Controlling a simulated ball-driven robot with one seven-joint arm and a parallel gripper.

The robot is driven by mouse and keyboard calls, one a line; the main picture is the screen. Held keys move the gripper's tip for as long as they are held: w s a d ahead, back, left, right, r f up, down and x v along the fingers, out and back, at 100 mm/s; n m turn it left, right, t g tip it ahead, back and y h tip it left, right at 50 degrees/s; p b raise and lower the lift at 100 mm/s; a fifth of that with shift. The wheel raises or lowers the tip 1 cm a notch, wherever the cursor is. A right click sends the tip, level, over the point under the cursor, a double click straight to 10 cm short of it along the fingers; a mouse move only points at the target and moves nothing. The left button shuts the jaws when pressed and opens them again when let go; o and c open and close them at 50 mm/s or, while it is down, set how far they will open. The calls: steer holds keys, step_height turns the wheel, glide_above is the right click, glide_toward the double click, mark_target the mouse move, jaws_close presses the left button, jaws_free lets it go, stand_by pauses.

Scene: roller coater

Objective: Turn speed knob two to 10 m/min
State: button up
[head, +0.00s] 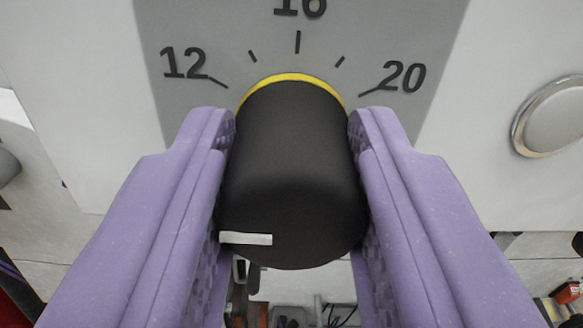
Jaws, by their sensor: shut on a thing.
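A black cylindrical knob (290,165) with a yellow ring (290,78) at its base sticks out from a grey dial plate (225,25) in the middle of the head view. A white pointer mark (245,238) on the knob's front face lies toward the left. The dial shows 12 at left, 16 at top and 20 at right, with short ticks between; its lower part is hidden by the knob and fingers. My gripper (291,125) has its purple fingers on the knob's left and right sides, shut on it.
A round silver-rimmed button (553,117) sits on the white panel (490,60) to the right. A grey round part (8,167) shows at the left edge. Below the knob are cables and small dark items, partly hidden. A red object (567,292) is at lower right.

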steer(key=o, duration=1)
steer(key=shift+s, duration=0.1)
steer(key=s, duration=0.7)
steer(key=shift+s, duration=0.35)
steer(key=shift+f+b, duration=0.15)
steer(key=shift+b, duration=0.3)
